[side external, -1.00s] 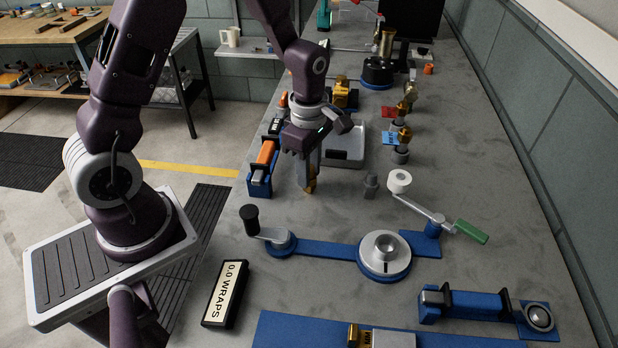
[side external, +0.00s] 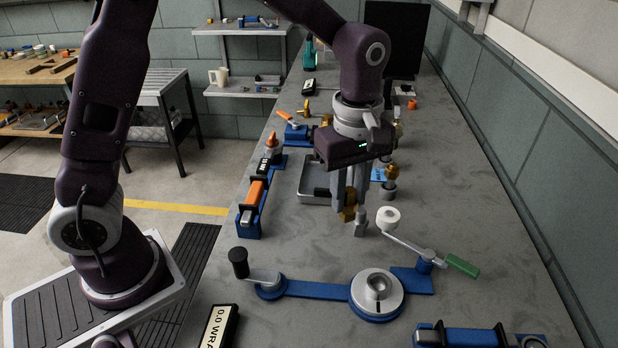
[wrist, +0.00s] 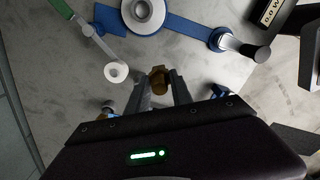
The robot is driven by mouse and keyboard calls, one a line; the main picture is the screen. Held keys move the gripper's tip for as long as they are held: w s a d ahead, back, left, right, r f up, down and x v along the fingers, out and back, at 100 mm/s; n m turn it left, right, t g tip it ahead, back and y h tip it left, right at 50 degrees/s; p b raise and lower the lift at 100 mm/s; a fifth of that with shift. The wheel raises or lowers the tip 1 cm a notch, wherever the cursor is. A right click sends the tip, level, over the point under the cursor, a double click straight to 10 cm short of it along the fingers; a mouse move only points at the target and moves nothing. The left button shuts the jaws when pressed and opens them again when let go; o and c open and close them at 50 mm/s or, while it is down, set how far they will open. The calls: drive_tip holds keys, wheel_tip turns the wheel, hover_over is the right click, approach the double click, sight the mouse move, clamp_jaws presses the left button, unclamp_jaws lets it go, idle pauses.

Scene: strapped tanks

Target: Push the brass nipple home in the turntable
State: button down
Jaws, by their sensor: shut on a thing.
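The brass nipple (side external: 348,213) is between the fingertips of my gripper (side external: 352,208), which is shut on it above the bench. In the wrist view the nipple (wrist: 158,78) shows at the tips of the two fingers. The turntable (side external: 362,297) is a silver disc with a raised, hollow centre on a blue base, in front of and slightly right of my gripper in the side view. The nipple is well apart from it. The turntable also shows at the top of the wrist view (wrist: 134,24). The inside of its centre is not clear.
A small grey post (side external: 361,229) stands close by the nipple. A black-knobbed crank (side external: 239,262) is at left. A grey tray (side external: 314,180) lies behind the gripper.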

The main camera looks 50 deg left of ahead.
drive_tip(key=s+d+m, duration=0.1)
drive_tip(key=d+m, duration=0.5)
drive_tip(key=d, duration=0.4)
drive_tip(key=shift+s+d+r, duration=0.25)
drive_tip(key=shift+s+r, duration=0.05)
drive_tip(key=shift+r, duration=0.05)
drive_tip(key=shift+f, duration=2.9)
drive_tip(key=shift+f, duration=1.6)
drive_tip(key=c, duration=1.1)
unclamp_jaws()
drive_tip(key=shift+o, duration=0.2)
wheel_tip(320, 180, up, 7)
